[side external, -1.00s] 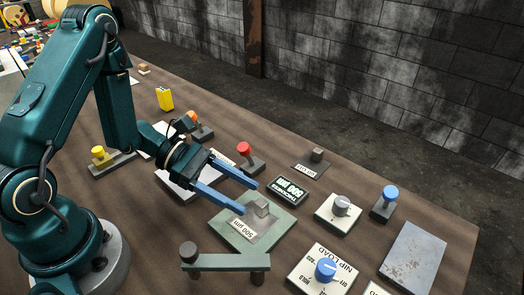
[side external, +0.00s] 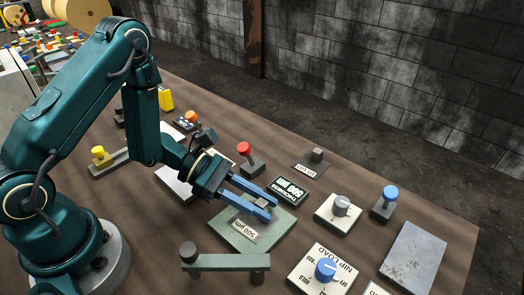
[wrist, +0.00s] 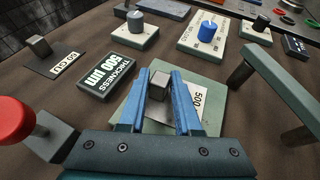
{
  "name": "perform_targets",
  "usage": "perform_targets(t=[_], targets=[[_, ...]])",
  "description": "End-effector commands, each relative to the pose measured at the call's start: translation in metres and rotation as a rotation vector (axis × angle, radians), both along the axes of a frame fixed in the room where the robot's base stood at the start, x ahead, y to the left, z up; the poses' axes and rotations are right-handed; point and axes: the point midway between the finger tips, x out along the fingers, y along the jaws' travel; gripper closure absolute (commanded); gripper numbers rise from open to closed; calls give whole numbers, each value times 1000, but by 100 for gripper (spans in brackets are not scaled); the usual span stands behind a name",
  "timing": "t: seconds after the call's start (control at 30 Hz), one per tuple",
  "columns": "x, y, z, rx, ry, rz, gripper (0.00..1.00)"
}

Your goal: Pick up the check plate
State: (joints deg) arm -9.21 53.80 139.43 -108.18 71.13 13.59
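The check plate is a thin grey plate with a white "500 µm" label (side external: 244,231) and a grey block handle (wrist: 158,85). It lies on a pale green pad (side external: 278,232). My gripper (side external: 268,208) is low over the pad, with its blue fingers on either side of the block. The fingers hide part of the plate and block. The plate appears flat on the pad.
A dark green bridge-like bar (side external: 226,262) stands close in front of the pad. A thickness display (side external: 289,190) reading 500 µm lies behind it. A red-knobbed lever (side external: 244,150), a grey dial (side external: 341,206) and a blue NIP LOAD dial (side external: 326,269) stand around.

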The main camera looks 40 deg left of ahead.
Motion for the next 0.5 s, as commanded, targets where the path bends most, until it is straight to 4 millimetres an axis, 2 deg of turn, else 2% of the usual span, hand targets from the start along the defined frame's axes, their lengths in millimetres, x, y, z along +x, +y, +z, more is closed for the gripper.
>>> perform_targets(t=[0.5], targets=[[0, 0, 3, 1, -2, 0, 100]])
